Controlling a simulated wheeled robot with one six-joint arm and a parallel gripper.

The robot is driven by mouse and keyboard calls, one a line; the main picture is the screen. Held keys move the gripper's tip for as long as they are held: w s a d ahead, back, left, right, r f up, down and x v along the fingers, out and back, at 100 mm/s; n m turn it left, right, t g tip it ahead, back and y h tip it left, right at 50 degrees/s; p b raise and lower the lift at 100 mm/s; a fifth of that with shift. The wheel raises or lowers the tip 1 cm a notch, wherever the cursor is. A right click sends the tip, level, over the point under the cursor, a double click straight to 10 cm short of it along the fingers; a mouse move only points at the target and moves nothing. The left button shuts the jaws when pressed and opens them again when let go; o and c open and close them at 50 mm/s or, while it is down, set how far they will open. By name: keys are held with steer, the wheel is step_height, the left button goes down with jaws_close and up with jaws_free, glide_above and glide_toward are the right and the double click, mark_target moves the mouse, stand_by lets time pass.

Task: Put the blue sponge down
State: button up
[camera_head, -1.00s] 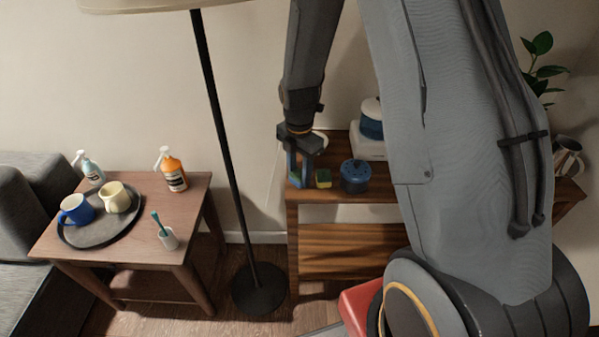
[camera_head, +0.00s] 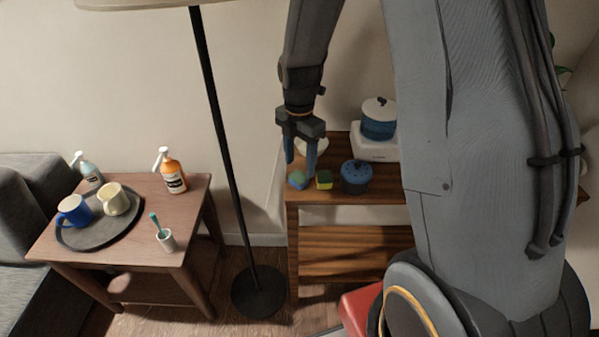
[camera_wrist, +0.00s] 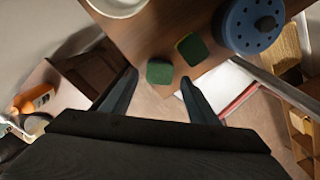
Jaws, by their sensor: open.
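The blue sponge (camera_head: 298,180), with a green top, rests on the top of the wooden shelf unit (camera_head: 345,194) near its left end. In the wrist view its green face (camera_wrist: 159,72) shows between and just beyond my fingertips. My gripper (camera_head: 300,165) is open and empty, with its fingers pointing down just above the sponge. In the wrist view my gripper (camera_wrist: 159,80) has a finger on each side, apart from the sponge.
A yellow sponge with a green top (camera_head: 324,180) sits just right of the blue one. A white bowl (camera_wrist: 118,4) is close by. A lamp pole (camera_head: 222,130) stands to the left.

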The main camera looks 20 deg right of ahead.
mark_target(299, 175)
step_height(299, 175, up, 6)
steer(key=b, duration=0.1)
steer(key=s+m, duration=1.7)
steer(key=m, duration=0.6)
steer(key=shift+s+a+r+t, duration=0.15)
steer(key=shift+s+t, duration=0.05)
steer(key=shift+t, duration=0.1)
